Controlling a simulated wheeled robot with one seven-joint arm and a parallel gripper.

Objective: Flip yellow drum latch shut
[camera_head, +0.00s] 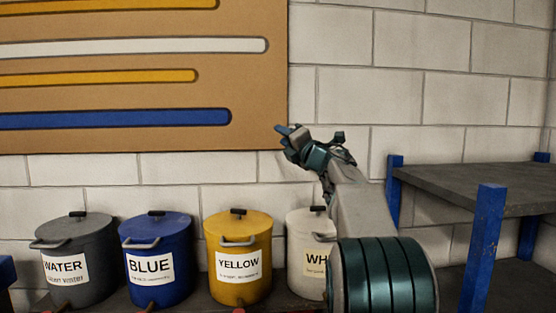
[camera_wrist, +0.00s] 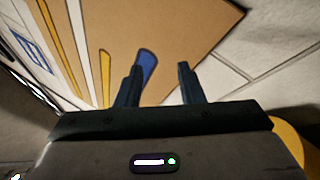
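The yellow drum (camera_head: 238,262) stands in a row of drums in the head view, with a black lid knob and a "YELLOW" label. A grey bail-shaped latch or handle (camera_head: 238,242) lies across its upper front; I cannot tell whether it is latched. My gripper (camera_head: 281,129) is raised in front of the wall, above and to the right of the yellow drum and well apart from it. In the wrist view my gripper (camera_wrist: 158,75) has its two fingers apart with nothing between them. A yellow curved surface (camera_wrist: 292,145) shows at the lower right there, perhaps the drum.
A grey water drum (camera_head: 75,240) and a blue drum (camera_head: 158,238) stand left of the yellow one. A white drum (camera_head: 305,227) stands to its right, partly behind my arm. A dark shelf (camera_head: 470,185) with blue posts is at right. A brown board (camera_head: 140,95) with colored stripes hangs above.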

